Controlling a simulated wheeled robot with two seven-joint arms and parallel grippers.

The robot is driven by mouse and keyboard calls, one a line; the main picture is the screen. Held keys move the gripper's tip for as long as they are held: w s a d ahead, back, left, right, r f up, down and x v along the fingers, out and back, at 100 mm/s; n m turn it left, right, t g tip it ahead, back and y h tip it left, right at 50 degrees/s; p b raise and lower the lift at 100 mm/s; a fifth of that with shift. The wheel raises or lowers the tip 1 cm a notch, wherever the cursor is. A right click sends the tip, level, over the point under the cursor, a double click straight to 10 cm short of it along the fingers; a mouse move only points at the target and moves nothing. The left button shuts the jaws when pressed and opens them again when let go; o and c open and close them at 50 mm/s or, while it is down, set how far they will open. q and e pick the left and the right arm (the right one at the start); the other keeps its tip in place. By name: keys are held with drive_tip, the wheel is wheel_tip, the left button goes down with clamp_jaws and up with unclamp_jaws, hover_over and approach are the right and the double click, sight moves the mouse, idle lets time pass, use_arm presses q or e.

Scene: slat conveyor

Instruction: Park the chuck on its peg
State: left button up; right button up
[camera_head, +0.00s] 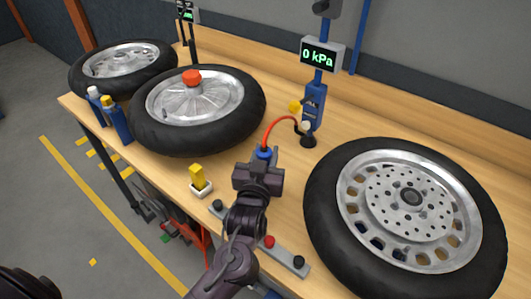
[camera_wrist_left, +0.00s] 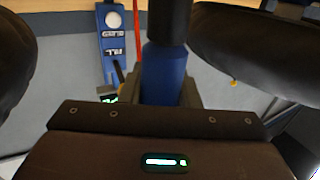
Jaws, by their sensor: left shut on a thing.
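The chuck (camera_head: 264,153) is blue, with a red hose curving from it up to the blue air station (camera_head: 314,104). My left gripper (camera_head: 262,168) is shut on the chuck and holds it above the bench, left of the station. In the left wrist view, the chuck's blue body (camera_wrist_left: 163,76) stands between the fingers with a black part beyond it. A small black base with a pale knob (camera_head: 307,139) stands at the station's foot; I cannot tell if this is the peg. My right gripper does not show.
A large wheel (camera_head: 326,185) lies at the right and another (camera_head: 150,137) at the left, with a red cap (camera_head: 192,78) on its hub. A third wheel (camera_head: 77,75) lies farther back. A yellow piece in a white holder (camera_head: 199,188) and a button bar (camera_head: 284,254) are near the front edge.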

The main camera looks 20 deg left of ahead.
use_arm(q)
drive_tip(key=shift+p, duration=0.55)
idle(0.9)
drive_tip(key=shift+f+b, duration=0.45)
drive_tip(key=shift+f, duration=0.35)
idle(0.3)
